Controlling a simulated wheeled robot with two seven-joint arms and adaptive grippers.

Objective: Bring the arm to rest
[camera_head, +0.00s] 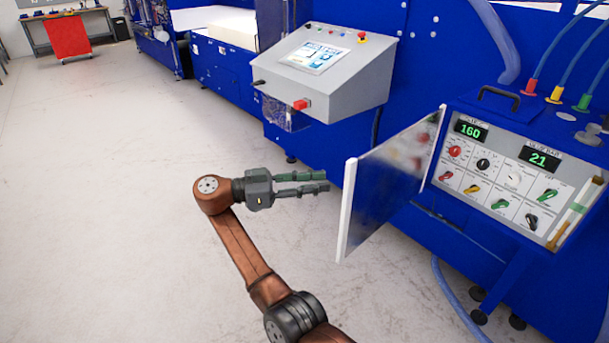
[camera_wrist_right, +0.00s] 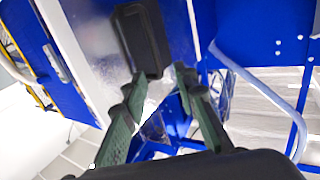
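My right arm comes up from the bottom of the head view, and its gripper (camera_head: 326,181) points right, level in the air. The two green-grey fingers lie roughly parallel with a gap between them and hold nothing. The tips are just left of the open cabinet door (camera_head: 390,180); I cannot tell how far apart in depth. In the right wrist view the gripper (camera_wrist_right: 158,76) also shows its two fingers apart, with nothing between them. My left gripper is in neither view.
The door stands swung out from a blue machine with a dial panel (camera_head: 515,178). A grey console (camera_head: 326,72) with a screen and red button stands behind the gripper. The pale floor (camera_head: 110,200) at left is clear.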

